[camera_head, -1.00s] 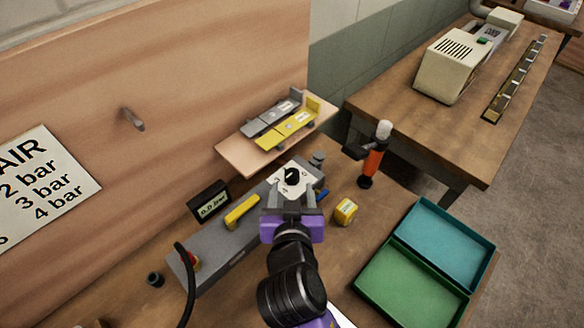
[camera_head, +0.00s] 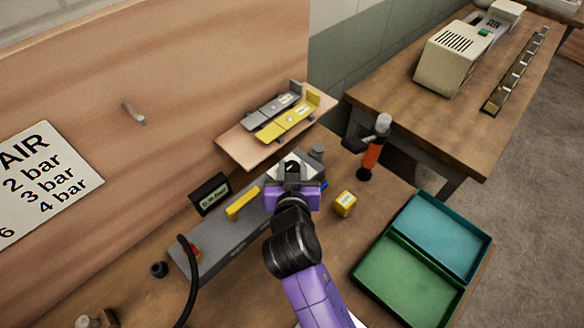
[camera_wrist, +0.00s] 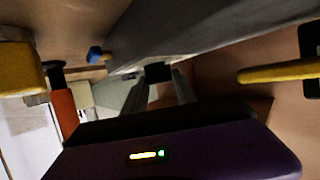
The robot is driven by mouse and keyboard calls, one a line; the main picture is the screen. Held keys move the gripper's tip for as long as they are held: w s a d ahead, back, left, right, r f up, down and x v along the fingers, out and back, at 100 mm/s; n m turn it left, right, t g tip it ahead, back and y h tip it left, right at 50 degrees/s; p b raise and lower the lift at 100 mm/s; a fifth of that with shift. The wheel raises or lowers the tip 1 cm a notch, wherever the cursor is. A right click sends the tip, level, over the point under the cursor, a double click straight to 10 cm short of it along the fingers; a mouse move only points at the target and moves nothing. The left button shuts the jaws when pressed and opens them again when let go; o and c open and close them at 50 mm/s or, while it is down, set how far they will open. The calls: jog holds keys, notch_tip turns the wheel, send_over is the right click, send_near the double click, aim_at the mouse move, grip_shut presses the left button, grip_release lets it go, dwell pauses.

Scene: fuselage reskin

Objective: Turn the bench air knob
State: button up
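The black air knob (camera_head: 291,167) sits on a pale plate (camera_head: 307,166) at the far end of the grey bench unit (camera_head: 214,244). My gripper (camera_head: 291,172) is at the knob, its purple body just in front of the plate. In the wrist view, the dark knob (camera_wrist: 158,73) stands between the two fingertips (camera_wrist: 159,82), which look close against its sides. The fingers appear drawn in on it. The gripper body hides part of the plate and the exact contact in the head view.
A yellow bar (camera_head: 243,203) and a black display (camera_head: 209,193) are along the unit. A yellow block (camera_head: 345,203), an orange tool (camera_head: 371,157) and teal and green trays (camera_head: 438,236) are to the right. A shelf (camera_head: 232,150) with grey and yellow brackets stands behind.

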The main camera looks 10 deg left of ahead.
grip_shut()
jog(key=y+p, duration=0.1)
jog(key=n+p, duration=0.1)
jog(key=p, duration=0.1)
jog(key=shift+d+r+n+y, duration=0.2)
jog(key=shift+n+y, duration=0.1)
jog(key=shift+y, duration=0.1)
jog(key=shift+a+f+n+g+y+p, duration=0.1)
jog(key=shift+f+n+g+y+p, duration=0.1)
jog(key=shift+n+g+y+p, duration=0.75)
jog(key=shift+m+t+p, duration=0.25)
jog(key=shift+t+p, duration=0.05)
jog(key=shift+t, duration=0.15)
jog(key=o, duration=0.8)
grip_release()
jog(key=shift+o, duration=0.2)
